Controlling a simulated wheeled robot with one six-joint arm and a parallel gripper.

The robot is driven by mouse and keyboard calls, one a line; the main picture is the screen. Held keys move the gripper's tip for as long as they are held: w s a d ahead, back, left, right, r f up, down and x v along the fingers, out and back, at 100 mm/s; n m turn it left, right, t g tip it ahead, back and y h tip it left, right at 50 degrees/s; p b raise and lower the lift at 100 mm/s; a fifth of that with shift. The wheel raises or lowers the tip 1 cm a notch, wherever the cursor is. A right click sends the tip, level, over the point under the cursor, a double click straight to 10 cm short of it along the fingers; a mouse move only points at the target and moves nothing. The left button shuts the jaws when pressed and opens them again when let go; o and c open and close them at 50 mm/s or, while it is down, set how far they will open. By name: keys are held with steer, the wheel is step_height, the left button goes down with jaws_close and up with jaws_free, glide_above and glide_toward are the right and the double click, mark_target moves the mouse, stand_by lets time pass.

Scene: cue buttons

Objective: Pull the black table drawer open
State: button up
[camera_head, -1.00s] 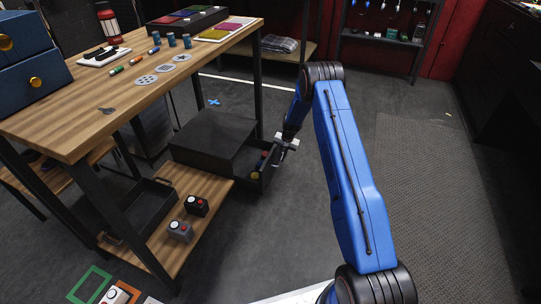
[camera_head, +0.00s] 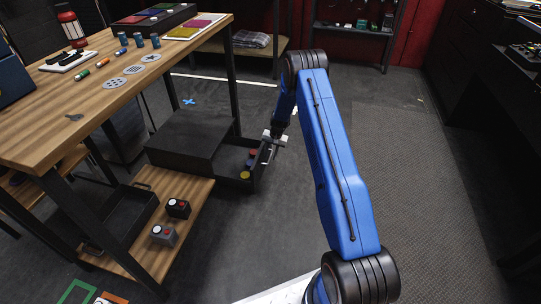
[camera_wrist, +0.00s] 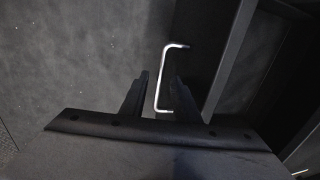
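The black drawer (camera_head: 236,160) stands partly pulled out of the black box (camera_head: 188,132) on the table's lower shelf. Its inside shows, with a yellow and a red round thing in it. My gripper (camera_head: 271,143) is at the outer front of the drawer. In the wrist view, the light metal handle (camera_wrist: 162,80) runs between the two fingers of my gripper (camera_wrist: 160,88).
The wooden table (camera_head: 90,95) holds markers, cylinders and trays. On its lower shelf stand a grey button box (camera_head: 164,235), a black button box (camera_head: 178,208) and an open black tray (camera_head: 130,215). The floor to the right of my arm is clear.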

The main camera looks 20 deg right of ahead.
step_height(320, 180, up, 17)
steer(key=s+d, duration=0.1)
steer(key=d, duration=0.1)
steer(key=shift+s+d, duration=0.35)
steer(key=shift+s, duration=0.05)
stand_by(0.6)
steer(key=s+a+r+n+t, duration=0.1)
steer(key=s+a+r, duration=0.2)
steer(key=s+r, duration=0.65)
steer(key=s+a+r+n, duration=0.1)
steer(key=s+a+r, duration=0.35)
steer(key=r, duration=0.85)
steer(key=s+a+r+n+t, duration=0.1)
steer(key=s+a+r+n, duration=0.1)
steer(key=s+r, duration=0.85)
steer(key=s+a+r+n+h, duration=0.1)
steer(key=s+r, duration=0.2)
steer(key=s, duration=0.6)
steer(key=s+a+r, duration=0.2)
steer(key=s+r, duration=0.1)
steer(key=s, duration=0.6)
steer(key=s+f+n+t, duration=0.1)
steer(key=s+f+n, duration=0.1)
steer(key=s, duration=1.4)
steer(key=shift+a+t+h, duration=0.25)
steer(key=shift+t+h, duration=0.05)
steer(key=shift+h, duration=0.1)
